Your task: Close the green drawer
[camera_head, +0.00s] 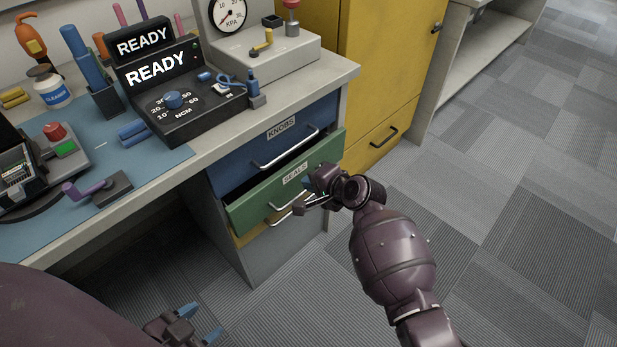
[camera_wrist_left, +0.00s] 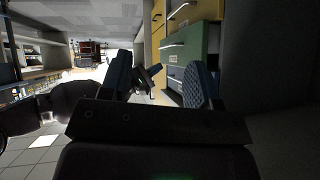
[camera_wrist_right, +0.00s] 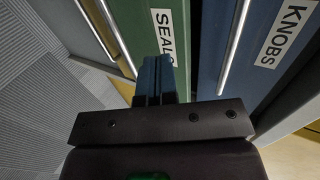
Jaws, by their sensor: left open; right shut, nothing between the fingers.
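The green drawer (camera_head: 262,196), labelled SEALS, stands partly pulled out below the blue drawer (camera_head: 270,146), labelled KNOBS. A dark gap shows above the green front. My right gripper (camera_head: 304,198) is shut and empty at the right part of the green front, near its handle. In the right wrist view its shut fingers (camera_wrist_right: 156,80) point at the green front (camera_wrist_right: 133,30) beside the SEALS label; I cannot tell if they touch. My left gripper (camera_head: 197,332) is open and empty, low at the bottom of the head view, apart from the drawers.
A workbench (camera_head: 343,75) bears a READY device (camera_head: 165,85), a gauge unit (camera_head: 270,55) and several tools. A yellow cabinet (camera_head: 385,70) stands right of the drawers. A yellow drawer lies below the green one. The carpet (camera_head: 500,220) at right is free.

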